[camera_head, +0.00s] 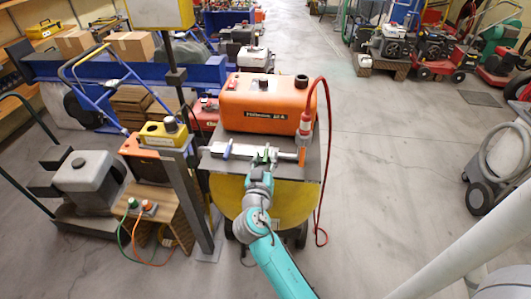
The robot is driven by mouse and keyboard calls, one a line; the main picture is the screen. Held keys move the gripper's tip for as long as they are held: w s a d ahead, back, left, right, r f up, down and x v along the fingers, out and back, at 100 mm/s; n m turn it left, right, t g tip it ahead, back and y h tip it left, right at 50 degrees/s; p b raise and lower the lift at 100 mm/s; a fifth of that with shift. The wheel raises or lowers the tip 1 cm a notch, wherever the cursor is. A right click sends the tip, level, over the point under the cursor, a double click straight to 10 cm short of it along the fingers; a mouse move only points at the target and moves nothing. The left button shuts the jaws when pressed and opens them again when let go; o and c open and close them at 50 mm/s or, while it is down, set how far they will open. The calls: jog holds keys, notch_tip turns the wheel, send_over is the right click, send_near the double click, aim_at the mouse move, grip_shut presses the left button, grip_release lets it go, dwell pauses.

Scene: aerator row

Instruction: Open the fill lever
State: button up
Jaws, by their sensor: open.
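An orange tank (262,104) with a dark cap sits on a cart in the middle of the picture. A pale horizontal pipe (243,150) runs along the cart top in front of it. A small blue-and-white lever (227,150) stands at the pipe's left part. My gripper (265,156) is open at the middle of the pipe, right of that lever. Green parts show at the fingers; I cannot tell whether they include a lever handle. My gripper hides part of the pipe, and contact cannot be told.
A red hose (327,185) hangs from an orange-and-white fitting (304,128) at the cart's right. A dark post (180,100) and a grey engine unit (88,172) stand to the left. Open floor (390,180) lies to the right.

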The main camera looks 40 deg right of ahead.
jog(key=shift+x, duration=1.35)
jog(key=shift+c, duration=0.2)
grip_shut()
